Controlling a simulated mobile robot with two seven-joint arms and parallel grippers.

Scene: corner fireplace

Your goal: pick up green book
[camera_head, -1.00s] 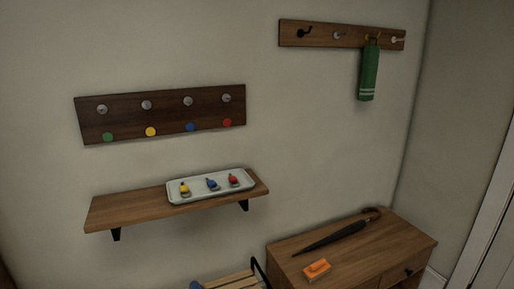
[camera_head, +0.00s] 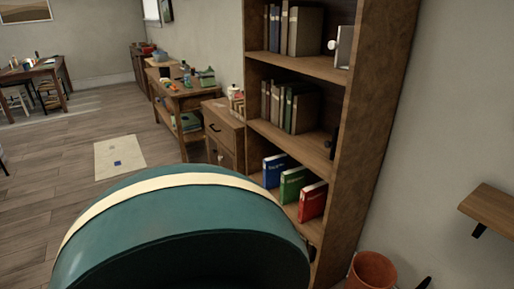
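The green book (camera_head: 293,184) stands on a lower shelf of the wooden bookcase (camera_head: 365,120). It is between a blue book (camera_head: 273,170) on its left and a red book (camera_head: 313,202) on its right. Its cover and spine show, with pale lettering too small to read. A darker green book (camera_head: 287,106) also stands among other volumes on the shelf above. Neither of my grippers is in view.
A large teal rounded object with a cream band (camera_head: 190,225) fills the foreground, close before the bookcase. An orange-brown pot (camera_head: 371,272) stands at the lower right, below a wall shelf (camera_head: 492,208). Wooden floor (camera_head: 40,200) is open at the left, around a pale mat (camera_head: 118,157).

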